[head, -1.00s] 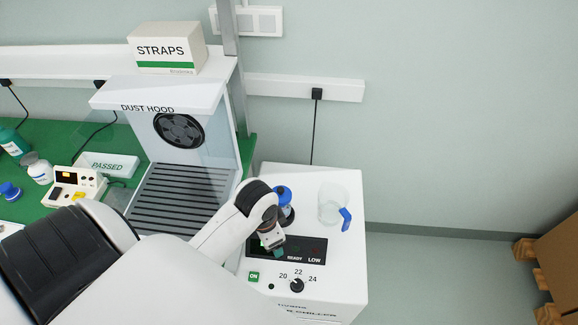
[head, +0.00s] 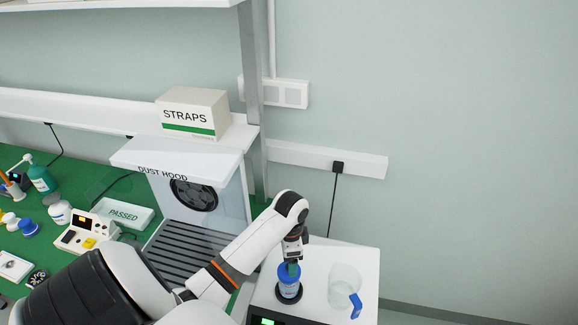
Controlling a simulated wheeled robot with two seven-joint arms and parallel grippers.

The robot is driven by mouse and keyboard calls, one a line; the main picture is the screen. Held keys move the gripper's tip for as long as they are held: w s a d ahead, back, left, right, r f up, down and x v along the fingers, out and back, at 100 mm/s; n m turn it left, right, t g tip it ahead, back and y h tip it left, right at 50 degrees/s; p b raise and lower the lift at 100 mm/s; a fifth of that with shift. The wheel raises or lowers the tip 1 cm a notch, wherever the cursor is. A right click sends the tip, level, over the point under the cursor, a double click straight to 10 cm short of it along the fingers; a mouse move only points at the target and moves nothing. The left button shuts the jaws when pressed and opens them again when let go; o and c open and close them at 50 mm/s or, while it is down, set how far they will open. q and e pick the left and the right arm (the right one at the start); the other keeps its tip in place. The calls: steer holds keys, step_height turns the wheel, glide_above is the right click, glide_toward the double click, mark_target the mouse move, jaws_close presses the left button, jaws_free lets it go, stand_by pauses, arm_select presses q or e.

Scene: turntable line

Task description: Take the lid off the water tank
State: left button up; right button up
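The chiller (head: 318,307) is the white box at the bottom right. A blue cap-like piece (head: 288,285), which looks like the tank's lid, stands upright on its top with a dark ring around its foot. My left gripper (head: 292,268) points down right at the top of the blue piece and hides part of it. Whether its fingers are closed on the piece or only just above it, I cannot tell. My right gripper is not in view.
A clear jug (head: 344,284) with a blue handle stands close to the right of the blue piece. The dust hood (head: 182,164) stands to the left, with a STRAPS box (head: 192,115) above it. The green bench (head: 88,177) holds bottles and a small meter.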

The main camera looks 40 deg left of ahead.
arm_select(q)
steer(key=shift+w+f, duration=0.15)
steer(key=shift+f, duration=0.2)
steer(key=f, duration=0.1)
steer(key=f+p, duration=0.1)
steer(key=f, duration=0.1)
steer(key=shift+s+f+p, duration=0.25)
steer(key=shift+p, duration=0.15)
steer(key=shift+f, duration=0.7)
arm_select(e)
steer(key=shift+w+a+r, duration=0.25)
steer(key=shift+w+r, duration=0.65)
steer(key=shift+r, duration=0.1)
arm_select(q)
steer(key=shift+a, duration=0.1)
steer(key=c, duration=0.9)
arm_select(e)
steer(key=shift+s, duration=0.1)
